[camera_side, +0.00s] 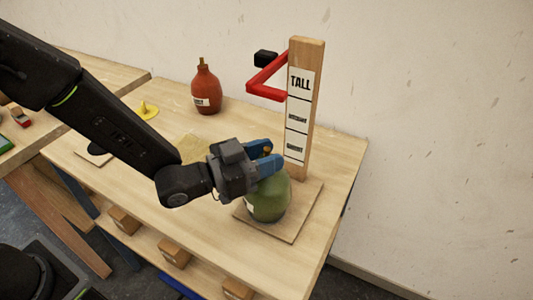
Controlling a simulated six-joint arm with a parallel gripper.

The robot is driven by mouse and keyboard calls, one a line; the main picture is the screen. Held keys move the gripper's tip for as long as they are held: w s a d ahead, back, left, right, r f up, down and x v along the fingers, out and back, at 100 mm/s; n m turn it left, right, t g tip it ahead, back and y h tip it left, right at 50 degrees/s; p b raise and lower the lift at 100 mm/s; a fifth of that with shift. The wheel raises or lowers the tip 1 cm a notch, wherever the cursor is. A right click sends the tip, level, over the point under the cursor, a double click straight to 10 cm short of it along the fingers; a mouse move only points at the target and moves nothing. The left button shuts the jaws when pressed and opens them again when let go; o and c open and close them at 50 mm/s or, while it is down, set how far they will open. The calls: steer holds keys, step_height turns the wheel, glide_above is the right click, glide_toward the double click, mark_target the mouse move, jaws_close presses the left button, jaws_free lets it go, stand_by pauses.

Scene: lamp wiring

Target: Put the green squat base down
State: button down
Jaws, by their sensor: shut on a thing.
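The green squat base (268,203) is a rounded green body with a small brass-coloured top. It stands upright at the wooden board (294,228) in front of the measuring post; whether it touches the board is hard to tell. My gripper (268,158) comes in from the left, its blue fingers shut around the top of the green base. Part of the base's upper left side is hidden behind my gripper. A white label shows partly at its lower left.
The wooden post (304,105) with a "TALL" label and red arm (267,77) stands just behind the green base. A red bottle-shaped base (206,90) stands at the back. A yellow piece (148,110) lies farther left. The table's front right is clear.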

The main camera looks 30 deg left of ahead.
steer(key=c, duration=0.7)
jaws_free()
steer(key=shift+f, duration=0.1)
steer(key=shift+s+a, duration=0.1)
steer(key=shift+s, duration=0.05)
steer(key=v, duration=0.7)
steer(key=a+r+n+g+y, duration=0.1)
steer(key=a+r+n+y, duration=0.1)
steer(key=a+r+y, duration=0.3)
steer(key=a+n+g+y, duration=0.1)
steer(key=a+n+y, duration=0.1)
steer(key=a, duration=0.4)
steer(key=s+a+r+n+g+y, duration=0.1)
steer(key=s+a+g, duration=0.1)
steer(key=s, duration=0.3)
steer(key=s+a+r+n+g+y, duration=0.1)
steer(key=s+a+g, duration=0.1)
steer(key=s+a, duration=0.1)
steer(key=s+a+r+n+g+y, duration=0.1)
steer(key=s+a+g, duration=0.2)
steer(key=s, duration=0.3)
steer(key=shift+s+a+r+y, duration=0.15)
steer(key=shift+s+a+y, duration=0.1)
steer(key=shift+s+y, duration=0.1)
